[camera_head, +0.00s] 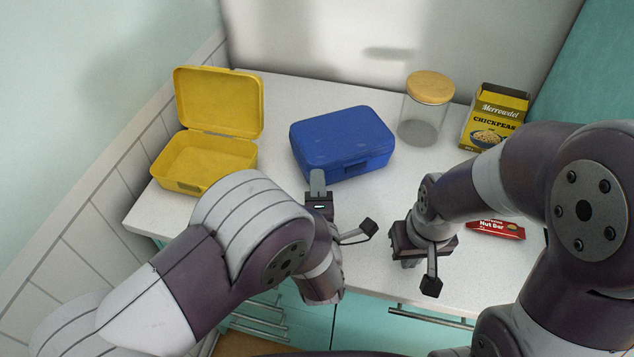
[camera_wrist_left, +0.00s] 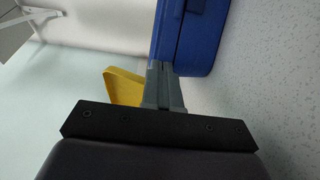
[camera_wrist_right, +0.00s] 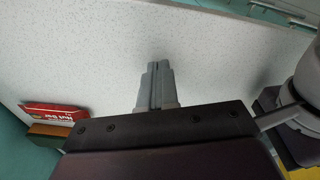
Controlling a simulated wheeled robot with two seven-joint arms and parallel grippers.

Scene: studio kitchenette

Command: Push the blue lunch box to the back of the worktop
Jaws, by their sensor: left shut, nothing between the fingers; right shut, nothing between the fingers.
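The closed blue lunch box (camera_head: 342,143) sits in the middle of the white worktop (camera_head: 290,92), with free surface behind it up to the wall. My left gripper (camera_head: 317,176) is shut and empty, its fingertips close to the front of the box near its left part. In the left wrist view the box (camera_wrist_left: 190,38) appears just beyond the shut fingers (camera_wrist_left: 163,75); I cannot tell whether they touch it. My right gripper (camera_head: 410,262) is shut and empty near the front edge, and its closed fingers (camera_wrist_right: 156,75) show over bare worktop in the right wrist view.
An open yellow lunch box (camera_head: 205,160) stands to the left. A glass jar with a wooden lid (camera_head: 424,115) and a chickpeas box (camera_head: 495,115) stand at the back right. A red nut bar (camera_head: 497,229) lies beside my right arm.

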